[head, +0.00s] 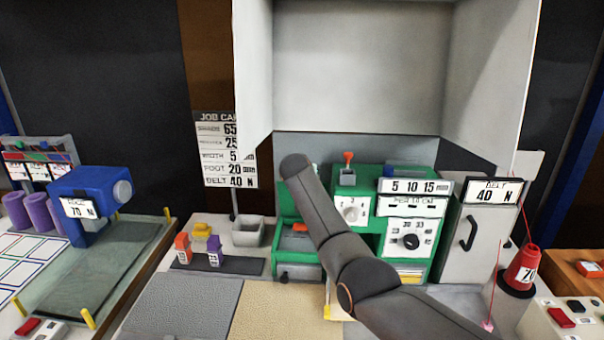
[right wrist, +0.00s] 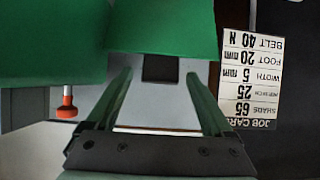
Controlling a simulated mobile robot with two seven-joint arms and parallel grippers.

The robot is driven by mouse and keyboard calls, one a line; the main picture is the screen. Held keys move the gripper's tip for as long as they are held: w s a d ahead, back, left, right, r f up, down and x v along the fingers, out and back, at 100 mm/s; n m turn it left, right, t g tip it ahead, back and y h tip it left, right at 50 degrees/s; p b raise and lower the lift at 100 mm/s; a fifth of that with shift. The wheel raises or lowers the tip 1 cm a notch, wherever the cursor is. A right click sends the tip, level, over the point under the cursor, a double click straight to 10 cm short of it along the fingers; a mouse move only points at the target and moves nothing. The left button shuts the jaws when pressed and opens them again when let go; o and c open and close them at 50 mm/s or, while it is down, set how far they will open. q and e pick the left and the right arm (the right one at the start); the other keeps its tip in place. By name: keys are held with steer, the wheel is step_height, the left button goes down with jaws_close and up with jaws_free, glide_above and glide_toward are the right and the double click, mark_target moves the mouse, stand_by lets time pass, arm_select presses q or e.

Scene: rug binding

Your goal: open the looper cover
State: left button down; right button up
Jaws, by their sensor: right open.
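The green binding machine (head: 345,205) stands at the back middle in the head view, with white dial panels on its front. My left gripper is not in view.
A red-knobbed lever (right wrist: 68,108) is left of the fingers in the right wrist view. A grey cabinet (head: 478,240) and red cone (head: 522,268) stand right; a blue machine (head: 88,200) stands left.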

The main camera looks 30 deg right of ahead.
steer(key=shift+s+a, duration=0.1)
steer(key=v, duration=1.2)
steer(key=shift+r+b, duration=0.15)
steer(key=shift+b, duration=0.2)
steer(key=shift+s, duration=0.1)
